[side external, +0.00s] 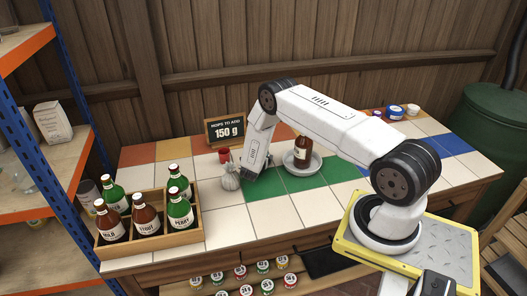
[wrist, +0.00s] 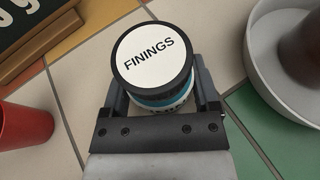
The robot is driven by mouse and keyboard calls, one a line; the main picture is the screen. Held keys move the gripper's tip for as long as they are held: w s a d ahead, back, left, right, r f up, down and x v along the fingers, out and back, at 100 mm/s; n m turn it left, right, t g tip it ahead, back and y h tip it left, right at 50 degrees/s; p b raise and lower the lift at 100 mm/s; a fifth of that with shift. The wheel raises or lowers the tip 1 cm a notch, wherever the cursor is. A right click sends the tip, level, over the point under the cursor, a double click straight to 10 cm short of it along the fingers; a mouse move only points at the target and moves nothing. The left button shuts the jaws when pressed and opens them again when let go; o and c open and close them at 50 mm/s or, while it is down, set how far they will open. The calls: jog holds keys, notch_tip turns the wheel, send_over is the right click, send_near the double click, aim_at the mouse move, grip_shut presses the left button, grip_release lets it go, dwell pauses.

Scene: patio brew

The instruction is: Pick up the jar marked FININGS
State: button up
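The jar marked FININGS (wrist: 152,52) shows in the wrist view from above, with a round white lid, a black rim and a blue band below. Its side is mostly hidden under the lid. My gripper (wrist: 162,92) has one finger on each side of the jar. The lid hides the fingertips, so I cannot tell whether they touch the jar. I cannot make out the jar there.
A grey bowl (side external: 290,167) with a brown bottle (side external: 303,148) stands close on the right. A wooden bottle crate (side external: 120,248) stands front left.

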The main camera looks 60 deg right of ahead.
jog(key=shift+c, duration=1.1)
jog(key=shift+r, duration=0.15)
jog(key=shift+r, duration=0.65)
jog(key=s+a+r, duration=0.7)
jog(key=s+r, duration=0.4)
jog(key=s, duration=0.1)
jog(key=shift+r, duration=0.25)
